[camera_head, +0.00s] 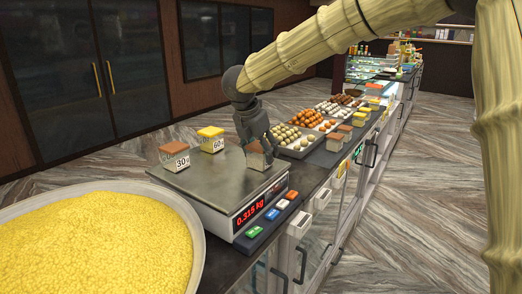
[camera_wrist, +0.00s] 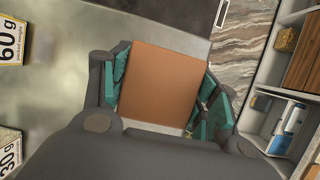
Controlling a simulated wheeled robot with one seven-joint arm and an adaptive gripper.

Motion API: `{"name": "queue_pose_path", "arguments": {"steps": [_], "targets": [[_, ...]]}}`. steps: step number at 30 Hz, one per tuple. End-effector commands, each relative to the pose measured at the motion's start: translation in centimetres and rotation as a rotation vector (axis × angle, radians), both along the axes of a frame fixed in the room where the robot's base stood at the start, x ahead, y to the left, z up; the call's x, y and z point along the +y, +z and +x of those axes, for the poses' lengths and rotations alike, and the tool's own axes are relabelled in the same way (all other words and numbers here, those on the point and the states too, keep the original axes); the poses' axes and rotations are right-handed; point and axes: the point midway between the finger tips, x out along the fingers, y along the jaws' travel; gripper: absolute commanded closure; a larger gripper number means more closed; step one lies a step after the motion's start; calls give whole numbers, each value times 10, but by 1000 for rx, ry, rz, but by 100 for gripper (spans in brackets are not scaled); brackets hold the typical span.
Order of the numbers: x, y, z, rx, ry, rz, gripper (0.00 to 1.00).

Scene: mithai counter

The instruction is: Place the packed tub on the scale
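A tub with a brown lid and clear sides (camera_head: 258,161) is between the fingers of my gripper (camera_head: 256,146), over the right part of the scale's steel plate. In the wrist view the flat brown lid (camera_wrist: 160,85) fills the space between the teal finger pads (camera_wrist: 162,95), which close on it from both sides. The tub looks upright; I cannot tell whether its base touches the plate. The scale (camera_head: 197,191) has a red display reading about 0.315 kg. Its left half carries a brown-lidded tub marked 30 g (camera_head: 174,156) and a yellow-lidded tub marked 60 g (camera_head: 211,139).
A wide bowl of yellow grains (camera_head: 90,245) stands at the front left. A strip of coloured buttons (camera_head: 268,219) lies along the scale's front. Trays of sweets (camera_head: 297,140) and more lidded tubs (camera_head: 337,140) line the counter behind. The plate's middle is bare.

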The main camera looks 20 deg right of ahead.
Motion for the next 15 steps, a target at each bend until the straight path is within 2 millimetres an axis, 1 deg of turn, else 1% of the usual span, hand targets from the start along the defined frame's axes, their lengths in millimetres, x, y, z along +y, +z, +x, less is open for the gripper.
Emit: {"name": "queue_pose_path", "arguments": {"steps": [1, 2, 11, 15], "targets": [[0, 0, 0, 0, 0, 0, 26], [0, 0, 0, 0, 0, 0, 21], [0, 0, 0, 0, 0, 0, 21], [0, 6, 0, 0, 0, 0, 21]]}}
